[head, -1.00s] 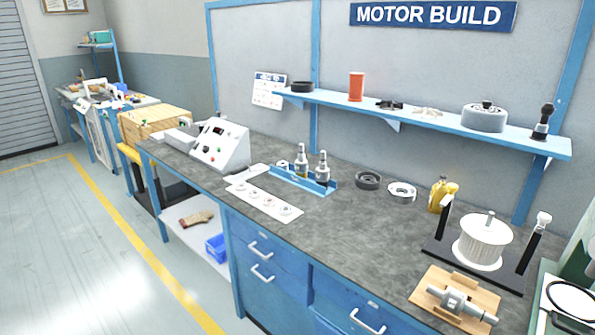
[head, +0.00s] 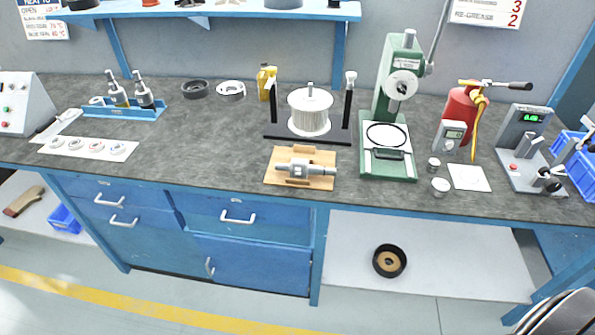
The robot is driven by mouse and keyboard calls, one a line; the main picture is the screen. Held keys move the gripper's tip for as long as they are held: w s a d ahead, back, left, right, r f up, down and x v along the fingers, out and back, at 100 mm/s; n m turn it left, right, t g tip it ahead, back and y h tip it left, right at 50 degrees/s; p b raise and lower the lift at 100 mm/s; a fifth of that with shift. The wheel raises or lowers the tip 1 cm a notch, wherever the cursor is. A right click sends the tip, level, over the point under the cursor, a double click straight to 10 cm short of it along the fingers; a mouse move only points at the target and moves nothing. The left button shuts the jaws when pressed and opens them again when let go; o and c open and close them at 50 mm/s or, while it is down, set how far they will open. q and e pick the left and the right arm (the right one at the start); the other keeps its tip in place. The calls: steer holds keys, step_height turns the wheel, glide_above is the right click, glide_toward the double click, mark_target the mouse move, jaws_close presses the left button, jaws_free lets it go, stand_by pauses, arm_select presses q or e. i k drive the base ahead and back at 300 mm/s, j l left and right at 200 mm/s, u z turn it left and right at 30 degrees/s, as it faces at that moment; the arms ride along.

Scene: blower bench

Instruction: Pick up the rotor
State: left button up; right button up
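A grey metal shaft with a thicker middle, which looks like the rotor (head: 301,168), lies sideways on a light wooden cradle board (head: 273,176) near the front edge of the bench. Nothing covers it and nothing touches it from above. Neither of my grippers shows in the head view. A dark and pale curved shape at the bottom right corner may be part of my own arm.
Behind the rotor stands a white spool (head: 309,112) between two black posts. A green press (head: 388,152) stands just right of it. A red bottle (head: 459,108), a meter (head: 449,136) and small jars are further right.

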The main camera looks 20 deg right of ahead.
mark_target(299, 169)
steer(key=z, duration=0.35)
steer(key=i+j+z, duration=0.2)
steer(key=z, duration=0.15)
steer(key=i+j+z, duration=0.15)
steer(key=z, duration=0.25)
steer(key=i+j+z, duration=0.15)
steer(key=j+z, duration=0.2)
